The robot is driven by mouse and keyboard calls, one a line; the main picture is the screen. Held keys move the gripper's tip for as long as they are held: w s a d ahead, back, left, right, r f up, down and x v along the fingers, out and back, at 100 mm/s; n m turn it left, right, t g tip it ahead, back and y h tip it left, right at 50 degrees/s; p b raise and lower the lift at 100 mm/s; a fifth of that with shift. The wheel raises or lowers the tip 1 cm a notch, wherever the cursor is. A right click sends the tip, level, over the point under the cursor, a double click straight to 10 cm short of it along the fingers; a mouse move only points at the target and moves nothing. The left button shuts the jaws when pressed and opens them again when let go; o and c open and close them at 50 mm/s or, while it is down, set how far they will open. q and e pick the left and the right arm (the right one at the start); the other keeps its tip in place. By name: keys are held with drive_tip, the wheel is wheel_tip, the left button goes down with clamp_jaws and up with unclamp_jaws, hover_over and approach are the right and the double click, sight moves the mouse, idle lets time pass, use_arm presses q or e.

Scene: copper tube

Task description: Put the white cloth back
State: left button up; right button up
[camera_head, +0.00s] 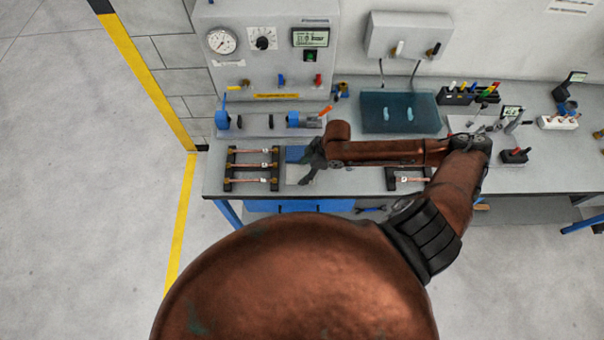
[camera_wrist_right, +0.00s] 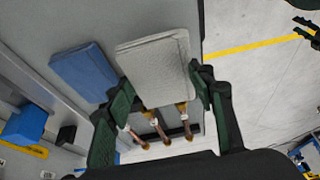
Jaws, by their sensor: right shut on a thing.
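The folded white cloth (camera_wrist_right: 155,65) is between the fingers of my right gripper (camera_wrist_right: 165,95) in the right wrist view. In the head view, part of the white cloth (camera_head: 296,174) shows beside my right gripper (camera_head: 308,172), over the bench's front part. The gripper is shut on it; the fingers and wrist hide some of the cloth. Whether it touches the bench I cannot tell. A folded blue cloth (camera_head: 296,154) lies just behind it, and it also shows in the right wrist view (camera_wrist_right: 87,72). My left gripper is not visible in the head view.
A black rack with copper tubes (camera_head: 252,168) stands left of the cloths. Another tube holder (camera_head: 409,179) is to the right, under my forearm. A clamp fixture (camera_head: 268,122), a teal mat (camera_head: 400,112) and a gauge panel (camera_head: 265,45) are behind.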

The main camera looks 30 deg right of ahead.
sight(305, 172)
drive_tip(key=shift+w+a+f, duration=0.3)
drive_tip(key=shift+w+f, duration=0.1)
drive_tip(key=shift+f, duration=0.1)
wheel_tip(305, 172, down, 2)
drive_tip(key=shift+f+p, duration=0.15)
drive_tip(key=shift+p, duration=0.4)
drive_tip(key=shift+f, duration=0.4)
drive_tip(key=shift+f, duration=0.1)
drive_tip(key=o, duration=1.1)
drive_tip(key=b+v, duration=0.1)
drive_tip(key=v, duration=1.1)
drive_tip(key=shift+b, duration=0.3)
